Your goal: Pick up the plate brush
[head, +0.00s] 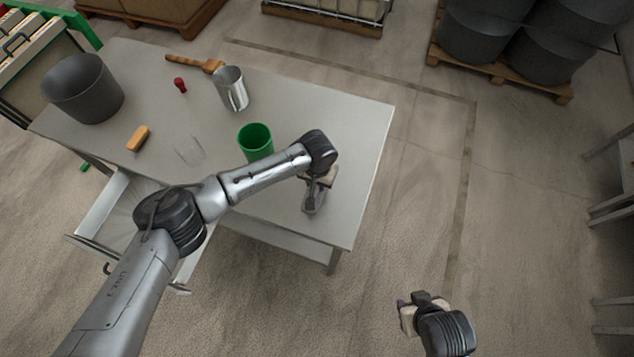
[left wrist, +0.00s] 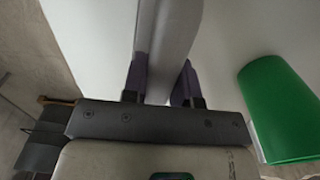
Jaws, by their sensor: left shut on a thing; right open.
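A wooden-handled thing (head: 192,63), which looks like the plate brush, lies at the far edge of the table in the head view, its wider end close to a metal jug. My left gripper (head: 316,188) is over the table's right part, well away from it. This gripper is shut on a smooth grey thing (head: 311,204); in the left wrist view the long grey thing (left wrist: 168,35) runs between the dark fingertips (left wrist: 160,88). What it is I cannot tell. My right gripper (head: 421,304) is open, beyond the table's right edge, over the floor.
The grey table (head: 350,125) carries a dark bucket (head: 82,90), metal jug (head: 231,90), red-topped thing (head: 180,85), orange block (head: 138,138), clear glass (head: 190,150) and green cup (head: 255,142), close left of my left gripper. A drawer (head: 98,218) stands open in front.

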